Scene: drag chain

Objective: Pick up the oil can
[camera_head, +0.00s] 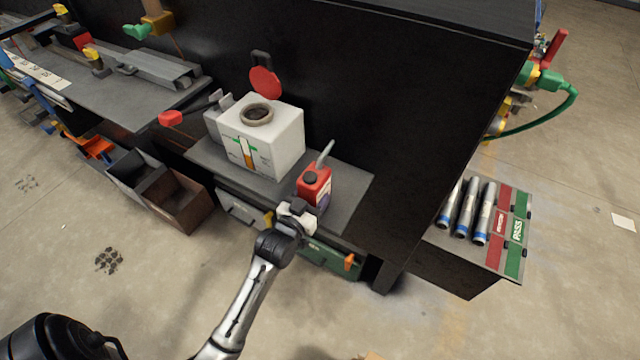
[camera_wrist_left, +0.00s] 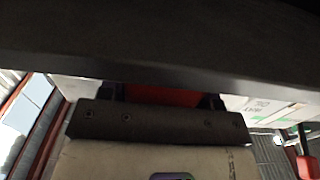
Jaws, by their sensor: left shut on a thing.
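The oil can (camera_head: 313,190) is red with a dark cap and a grey spout. It is upright at the front of the grey shelf (camera_head: 345,187), right of the white tank. My left gripper (camera_head: 299,214) is shut on the can from the front. The gripper hides the can's lower part, so I cannot tell whether its base touches the shelf. In the left wrist view a strip of the red can (camera_wrist_left: 163,97) shows between the dark fingers; the rest is hidden. My right gripper is not in view.
The white tank (camera_head: 265,140) with a round opening stands close left of the can. A dark wall (camera_head: 400,90) rises behind. Brown bins (camera_head: 175,195) sit at the left. A stand with silver tubes (camera_head: 480,215) and red and green strips is at the right.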

